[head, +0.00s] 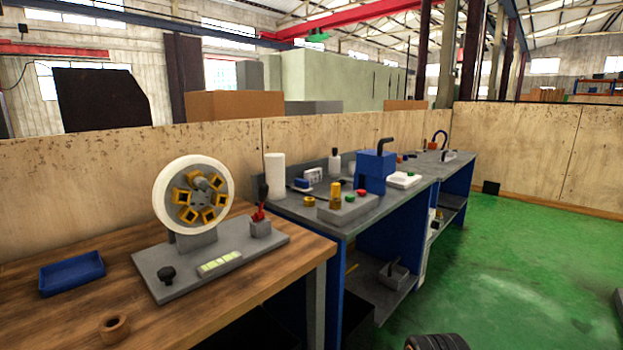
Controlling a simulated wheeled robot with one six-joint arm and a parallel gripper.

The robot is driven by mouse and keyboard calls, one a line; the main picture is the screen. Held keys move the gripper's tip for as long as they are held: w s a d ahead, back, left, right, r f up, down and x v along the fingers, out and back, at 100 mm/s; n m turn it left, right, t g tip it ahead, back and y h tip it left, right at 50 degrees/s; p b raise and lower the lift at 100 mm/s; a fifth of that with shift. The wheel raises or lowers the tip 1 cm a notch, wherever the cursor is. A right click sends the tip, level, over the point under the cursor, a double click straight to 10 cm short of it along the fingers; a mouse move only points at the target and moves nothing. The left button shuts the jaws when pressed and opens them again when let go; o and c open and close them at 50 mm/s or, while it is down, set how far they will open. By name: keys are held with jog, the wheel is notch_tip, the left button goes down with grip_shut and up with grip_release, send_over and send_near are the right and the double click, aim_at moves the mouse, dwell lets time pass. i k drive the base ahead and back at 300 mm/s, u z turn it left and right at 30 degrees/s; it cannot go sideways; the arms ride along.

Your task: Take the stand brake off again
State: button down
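The stand has a flat grey base (222,262) on the wooden bench at the left. A white-rimmed wheel (161,197) stands upright on it, with several yellow square blocks around a grey hub (200,184). A black knob (167,273) sits on the base's front left corner; it may be the brake, but I cannot tell its setting from here. A pale yellow-green strip (220,263) lies on the base in front of the wheel. My gripper is not in view.
A grey-topped blue bench with a blue box (375,172) and small items adjoins at right. Green floor (500,265) is largely open.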

aim_at(263, 189)
jog(key=z, duration=0.55)
jog(key=i, duration=0.95)
jog(key=u, duration=1.4)
